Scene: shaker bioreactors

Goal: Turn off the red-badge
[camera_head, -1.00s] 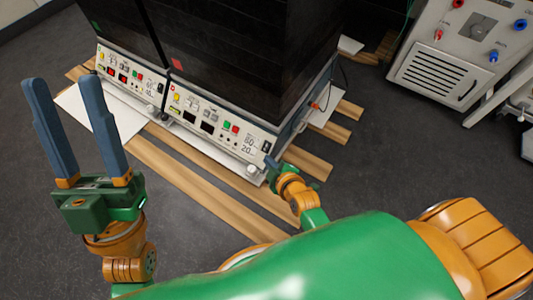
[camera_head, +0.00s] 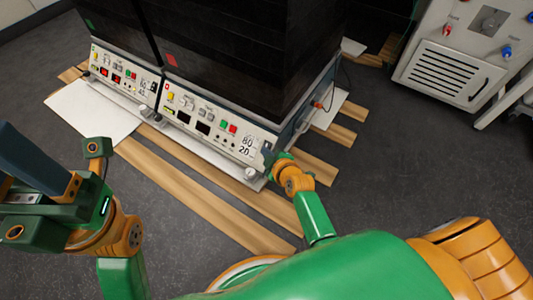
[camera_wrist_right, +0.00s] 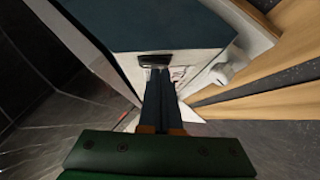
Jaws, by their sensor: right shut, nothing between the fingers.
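The red-badge bioreactor is the right-hand dark unit (camera_head: 225,60), with a red square badge (camera_head: 171,60) above its white control panel (camera_head: 215,130). Its two small displays (camera_head: 194,123) look dark. My right gripper (camera_head: 269,158) is at the right end of this panel, its fingers shut and empty. In the right wrist view, the shut fingers (camera_wrist_right: 160,95) point at a black switch (camera_wrist_right: 155,60) on a pale face, at or very near it; contact cannot be told.
A second unit with a green badge (camera_head: 89,22) stands close on the left, its displays lit red (camera_head: 110,75). Wooden slats (camera_head: 185,180) lie under the units. A grey cabinet (camera_head: 460,55) stands at the right.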

